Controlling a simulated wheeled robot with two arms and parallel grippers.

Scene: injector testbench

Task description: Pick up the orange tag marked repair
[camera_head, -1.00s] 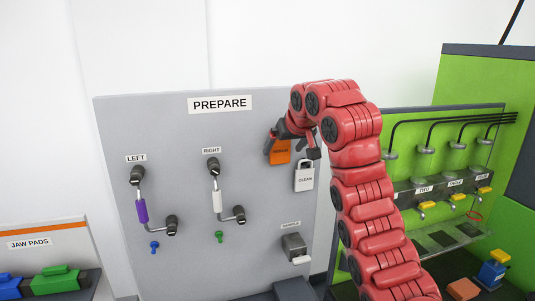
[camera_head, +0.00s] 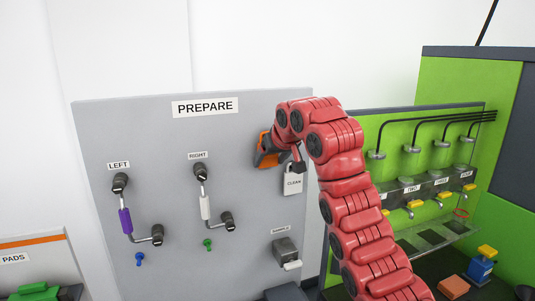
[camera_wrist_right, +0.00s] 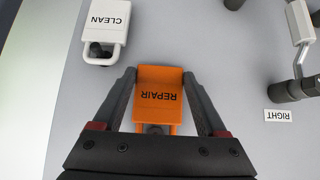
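The orange tag marked REPAIR (camera_head: 263,146) hangs on the grey board, left of and above the white CLEAN tag. In the right wrist view the orange tag (camera_wrist_right: 158,92) appears upside down, its loop toward the gripper palm around a dark peg. My right gripper (camera_head: 284,163) is at the tag and partly covers it. In the wrist view the fingers of the right gripper (camera_wrist_right: 159,74) are open, one along each side edge of the tag. Any gap there is too small to tell whether they touch. My left gripper is out of view.
The white CLEAN tag (camera_head: 292,180) hangs close beside my right gripper. Left on the board (camera_head: 100,200) are two crank handles, purple (camera_head: 126,221) and white (camera_head: 205,207). A sample fixture (camera_head: 285,252) sits below. A green testbench (camera_head: 400,135) stands to the right of my arm.

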